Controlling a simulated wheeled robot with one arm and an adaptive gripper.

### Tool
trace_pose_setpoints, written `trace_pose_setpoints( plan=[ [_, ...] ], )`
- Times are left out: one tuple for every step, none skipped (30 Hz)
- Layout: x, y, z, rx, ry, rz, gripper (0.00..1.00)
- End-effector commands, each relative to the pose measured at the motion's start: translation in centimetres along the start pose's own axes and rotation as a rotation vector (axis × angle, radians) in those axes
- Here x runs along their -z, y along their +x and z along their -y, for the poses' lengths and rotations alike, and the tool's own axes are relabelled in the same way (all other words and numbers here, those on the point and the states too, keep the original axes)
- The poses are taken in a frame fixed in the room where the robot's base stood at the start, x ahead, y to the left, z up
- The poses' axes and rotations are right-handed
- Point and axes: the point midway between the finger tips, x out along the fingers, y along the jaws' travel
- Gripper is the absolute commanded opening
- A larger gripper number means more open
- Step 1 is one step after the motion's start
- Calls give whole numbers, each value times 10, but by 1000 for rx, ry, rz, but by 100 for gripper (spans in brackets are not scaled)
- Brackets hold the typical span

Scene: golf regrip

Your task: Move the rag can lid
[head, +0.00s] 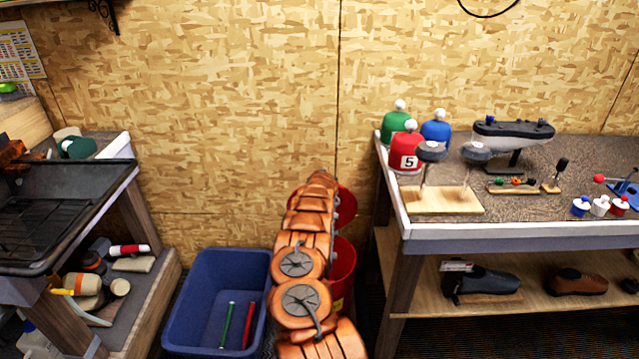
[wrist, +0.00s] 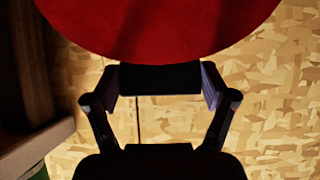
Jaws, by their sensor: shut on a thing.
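The rag can lid (wrist: 160,25) is a large red disc across the top of the wrist view. My gripper (wrist: 160,78) is shut on its edge, with a dark part of the lid or its handle between the fingers. In the head view, my orange arm hides the gripper. A red piece (head: 347,207) shows beside the arm's far end and is probably the lid. Below it, the red rag can (head: 342,270) stands on the floor, partly hidden by my arm; its opening cannot be seen.
A blue bin (head: 190,297) with a green and a red grip stands left of my arm. A workbench (head: 440,232) with golf headcovers and shoes is close on the right. A bench with a black tray (head: 75,190) stands at the left. The plywood wall is behind.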

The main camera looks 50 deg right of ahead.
Motion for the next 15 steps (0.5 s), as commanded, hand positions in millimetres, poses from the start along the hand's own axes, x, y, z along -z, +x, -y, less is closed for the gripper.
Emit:
trace_pose_setpoints(
  plan=[
    [4, -1, -2, -2, 1, -8, 21],
    [5, -1, -2, -2, 1, -7, 21],
    [4, -1, -2, -2, 2, -7, 20],
    [4, 0, -2, -2, 2, -7, 20],
    [4, 0, -2, -2, 2, -7, 20],
    [4, 0, -2, -2, 2, -6, 20],
    [4, 0, -2, -2, 2, -7, 20],
    [4, 0, -2, -2, 2, -7, 20],
    [4, -1, -2, -2, 3, -7, 20],
    [4, -1, -2, -2, 3, -7, 20],
    [4, -1, -2, -2, 3, -7, 20],
    [4, -1, -2, -2, 3, -7, 20],
    [4, -1, -2, -2, 3, -7, 84],
    [4, -1, -2, -2, 3, -7, 87],
    [4, -1, -2, -2, 3, -6, 91]
  ],
)
